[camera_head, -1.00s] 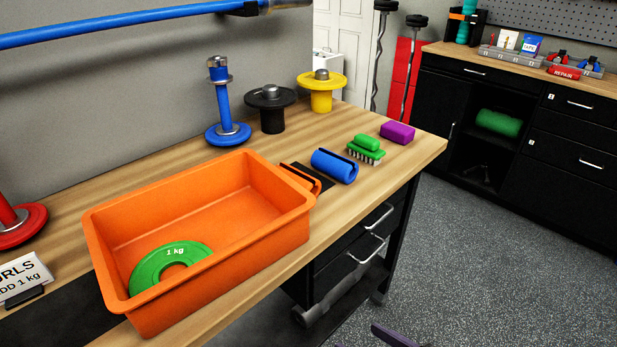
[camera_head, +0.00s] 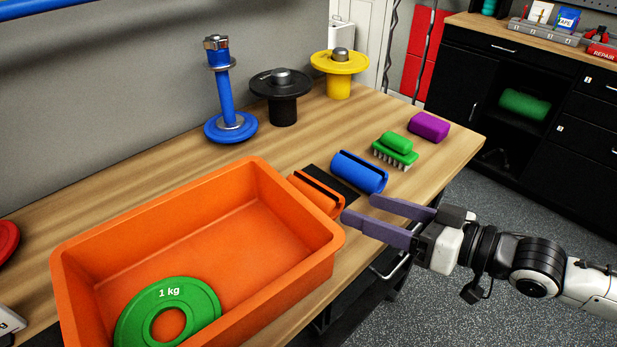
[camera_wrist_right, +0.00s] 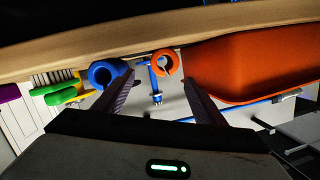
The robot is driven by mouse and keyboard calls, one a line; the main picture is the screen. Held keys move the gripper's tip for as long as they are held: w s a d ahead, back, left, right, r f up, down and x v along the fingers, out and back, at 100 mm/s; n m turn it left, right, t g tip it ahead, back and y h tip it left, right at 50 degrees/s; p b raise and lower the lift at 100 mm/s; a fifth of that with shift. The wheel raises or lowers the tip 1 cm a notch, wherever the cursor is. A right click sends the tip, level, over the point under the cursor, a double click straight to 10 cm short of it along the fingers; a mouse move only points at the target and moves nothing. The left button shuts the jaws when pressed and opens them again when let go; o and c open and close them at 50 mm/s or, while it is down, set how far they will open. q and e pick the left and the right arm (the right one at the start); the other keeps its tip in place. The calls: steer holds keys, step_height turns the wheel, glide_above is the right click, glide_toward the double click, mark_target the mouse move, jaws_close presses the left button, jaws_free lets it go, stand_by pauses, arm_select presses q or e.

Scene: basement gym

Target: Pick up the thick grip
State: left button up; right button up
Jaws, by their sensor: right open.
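Two slotted foam grips lie on the wooden bench: a blue grip (camera_head: 358,172) and an orange grip (camera_head: 316,196) to its left, beside the orange bin. Which one is the thick grip I cannot tell for sure; the blue one looks thicker-walled in the right wrist view (camera_wrist_right: 98,75), where the orange one (camera_wrist_right: 174,62) shows as a thinner ring. My right gripper (camera_head: 359,209) is open and empty at the bench's front edge, its purple fingers pointing toward the two grips, apart from both. My left gripper is not in view.
The orange bin (camera_head: 85,262) holds a green 1 kg plate (camera_head: 190,312). A black mat (camera_head: 322,178) lies by the grips. A green brush (camera_head: 395,158) and purple block (camera_head: 429,127) are to the right. Blue, black and yellow weight stands (camera_head: 338,85) stand behind.

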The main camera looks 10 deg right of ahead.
mark_target(340, 201)
steer(key=x, duration=0.3)
steer(key=shift+a, duration=0.35)
steer(key=shift+x, duration=3)
steer(key=shift+s, duration=0.1)
steer(key=c, duration=1.2)
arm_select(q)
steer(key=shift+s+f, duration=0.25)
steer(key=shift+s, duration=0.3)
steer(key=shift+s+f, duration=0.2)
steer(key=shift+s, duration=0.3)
arm_select(e)
steer(key=shift+r, duration=0.1)
steer(key=shift+c, duration=0.4)
steer(key=shift+r, duration=0.1)
